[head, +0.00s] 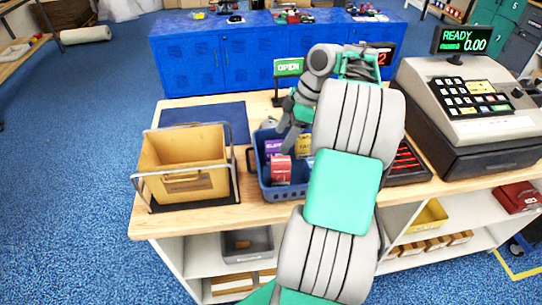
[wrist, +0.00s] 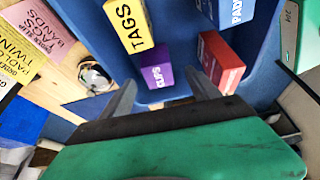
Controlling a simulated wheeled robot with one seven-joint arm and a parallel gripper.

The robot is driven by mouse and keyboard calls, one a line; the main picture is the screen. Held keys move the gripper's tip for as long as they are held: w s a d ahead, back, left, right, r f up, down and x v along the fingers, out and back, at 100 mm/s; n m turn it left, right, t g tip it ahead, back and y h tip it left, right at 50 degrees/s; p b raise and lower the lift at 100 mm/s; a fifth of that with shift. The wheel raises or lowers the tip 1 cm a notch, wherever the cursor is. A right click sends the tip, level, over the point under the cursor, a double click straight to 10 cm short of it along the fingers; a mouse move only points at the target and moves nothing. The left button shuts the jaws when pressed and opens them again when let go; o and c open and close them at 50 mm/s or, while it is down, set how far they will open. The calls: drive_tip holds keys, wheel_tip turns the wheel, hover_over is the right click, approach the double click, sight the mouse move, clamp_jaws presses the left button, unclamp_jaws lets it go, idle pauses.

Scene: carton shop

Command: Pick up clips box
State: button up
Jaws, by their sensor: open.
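The clips box is purple with white lettering. It stands in the blue basket (head: 277,192) on the counter; in the head view the purple box (head: 273,147) is at the basket's back left. In the wrist view the clips box (wrist: 158,72) shows just beyond and between my fingertips. My gripper (wrist: 165,88) is open and points down into the basket, with nothing visible between its fingers. In the head view my gripper (head: 288,142) is over the basket, partly hidden by my arm. I cannot tell whether a finger touches the box.
The basket also holds a red box (wrist: 220,62), a yellow TAGS box (wrist: 129,27) and a blue PADS box (wrist: 236,8). Left of it is a tan bin (head: 183,165) with a metal handle. A cash register (head: 470,105) stands right; an OPEN sign (head: 289,67) stands behind.

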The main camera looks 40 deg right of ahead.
sight(278, 145)
drive_tip(key=x, duration=0.7)
drive_tip(key=shift+w+d+f+b, duration=0.1)
drive_tip(key=shift+d+f+b, duration=0.1)
drive_tip(key=shift+b, duration=0.2)
drive_tip(key=shift+c, duration=0.4)
drive_tip(key=c, duration=1.4)
drive_tip(key=shift+c, duration=0.2)
